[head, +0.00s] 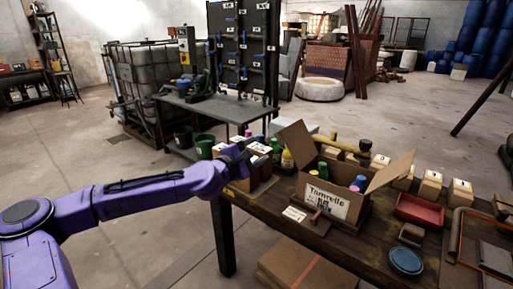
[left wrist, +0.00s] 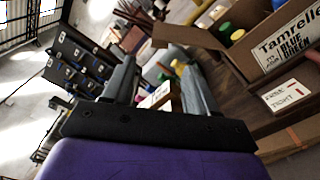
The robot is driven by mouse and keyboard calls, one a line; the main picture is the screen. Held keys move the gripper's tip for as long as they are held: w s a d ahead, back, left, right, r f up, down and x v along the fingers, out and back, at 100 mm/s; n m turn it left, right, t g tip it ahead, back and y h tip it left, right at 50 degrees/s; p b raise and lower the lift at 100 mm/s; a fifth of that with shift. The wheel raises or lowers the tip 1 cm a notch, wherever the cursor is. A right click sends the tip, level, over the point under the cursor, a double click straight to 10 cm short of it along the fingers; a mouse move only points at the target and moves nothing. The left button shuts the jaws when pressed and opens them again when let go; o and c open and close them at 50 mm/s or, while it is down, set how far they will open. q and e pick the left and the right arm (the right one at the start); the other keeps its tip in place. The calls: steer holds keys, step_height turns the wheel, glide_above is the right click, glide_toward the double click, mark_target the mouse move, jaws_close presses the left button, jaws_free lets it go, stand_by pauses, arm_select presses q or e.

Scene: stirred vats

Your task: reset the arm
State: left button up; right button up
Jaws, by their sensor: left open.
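My purple left arm reaches in from the left in the head view. Its gripper (head: 243,155) is over the left end of the wooden table (head: 290,222), beside small boxes and bottles. In the left wrist view the two grey fingers of the gripper (left wrist: 158,88) stand apart, with nothing held between them. Beyond them a small box with a label (left wrist: 155,97) shows on the table. My right gripper does not show in either view.
An open cardboard box (head: 335,200) labelled Tamrelle holds bottles. A red tray (head: 420,211) and a blue round lid (head: 405,261) lie right of it. A grey side table (head: 225,106), a dark valve panel (head: 243,45) and a caged tank (head: 145,80) stand behind. Floor at left is clear.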

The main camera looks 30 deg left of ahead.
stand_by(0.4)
arm_select(q)
steer(key=s+d+f+m+g+y, duration=0.1)
steer(key=s+d+f+m+g, duration=0.15)
steer(key=f, duration=0.55)
steer(key=s+d+f+m+g+y, duration=0.1)
steer(key=s+d+f+m+g, duration=0.1)
steer(key=s+f, duration=0.35)
steer(key=s+d+f+m+g+y, duration=0.1)
steer(key=d+f+m+g, duration=0.15)
steer(key=f, duration=0.75)
steer(key=s+f+m+g, duration=0.2)
steer(key=s+f, duration=0.4)
steer(key=s, duration=0.3)
steer(key=s+f+m+g+y+p, duration=0.1)
steer(key=s+f+m+g, duration=0.2)
steer(key=s+f, duration=0.3)
steer(key=s+f+m+g+y, duration=0.1)
steer(key=s+f+m, duration=0.3)
steer(key=s, duration=1)
step_height(320, 180, down, 3)
steer(key=shift+s+d+r+g+p, duration=0.1)
steer(key=shift+s+d+g+p, duration=0.2)
steer(key=shift+g, duration=0.6)
steer(key=shift+w+a, duration=0.1)
steer(key=shift+w, duration=0.05)
